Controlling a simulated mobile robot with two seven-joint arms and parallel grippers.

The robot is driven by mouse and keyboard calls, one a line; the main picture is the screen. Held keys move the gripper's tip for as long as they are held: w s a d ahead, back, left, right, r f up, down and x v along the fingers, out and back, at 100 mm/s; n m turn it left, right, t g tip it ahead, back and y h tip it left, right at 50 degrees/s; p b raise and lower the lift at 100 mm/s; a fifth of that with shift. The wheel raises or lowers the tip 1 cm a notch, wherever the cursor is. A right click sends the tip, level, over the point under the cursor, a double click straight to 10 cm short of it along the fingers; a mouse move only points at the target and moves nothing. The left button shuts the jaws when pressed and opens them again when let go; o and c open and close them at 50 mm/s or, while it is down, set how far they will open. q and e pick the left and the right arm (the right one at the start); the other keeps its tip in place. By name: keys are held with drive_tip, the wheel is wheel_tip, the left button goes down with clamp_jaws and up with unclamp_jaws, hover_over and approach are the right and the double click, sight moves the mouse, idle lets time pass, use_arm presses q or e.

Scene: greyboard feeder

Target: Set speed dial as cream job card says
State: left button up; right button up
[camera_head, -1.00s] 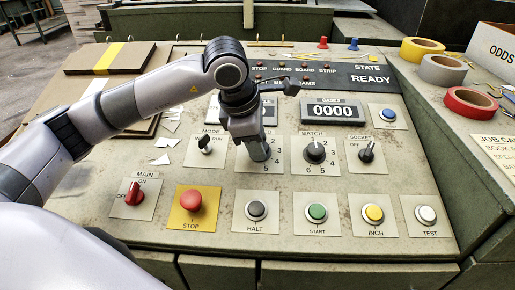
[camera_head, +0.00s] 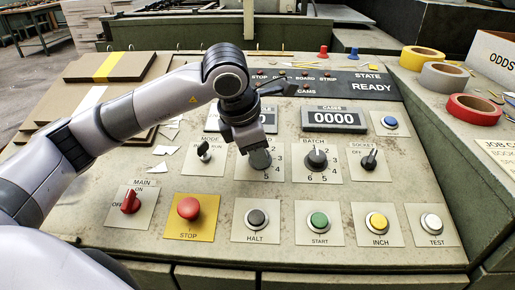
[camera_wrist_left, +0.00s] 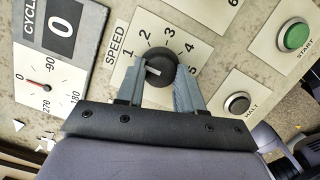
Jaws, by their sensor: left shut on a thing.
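The black speed dial (camera_wrist_left: 158,66) is ringed by printed numbers on a white plate labelled SPEED. My left gripper (camera_wrist_left: 160,74) is shut on this dial, one finger on each side. A white pointer mark on the knob faces the left of the wrist view, roughly on the side of the 1; its exact setting is hard to tell. In the head view my left gripper (camera_head: 256,148) comes down over the dial and hides most of it. The cream job card (camera_head: 500,154) lies at the right edge, cut off, and its speed line cannot be read. My right gripper is out of view.
The batch dial (camera_head: 317,158) and socket switch (camera_head: 369,160) sit right of the speed dial, the mode switch (camera_head: 204,152) left. A row of buttons, including halt (camera_head: 256,218), lies in front. Tape rolls (camera_head: 473,109) lie at the right.

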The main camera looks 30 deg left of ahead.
use_arm(q)
drive_tip(key=o, duration=1)
drive_tip(key=shift+o, duration=0.2)
drive_tip(key=shift+r, duration=0.15)
drive_tip(key=v, duration=0.7)
drive_tip(key=shift+p, duration=0.35)
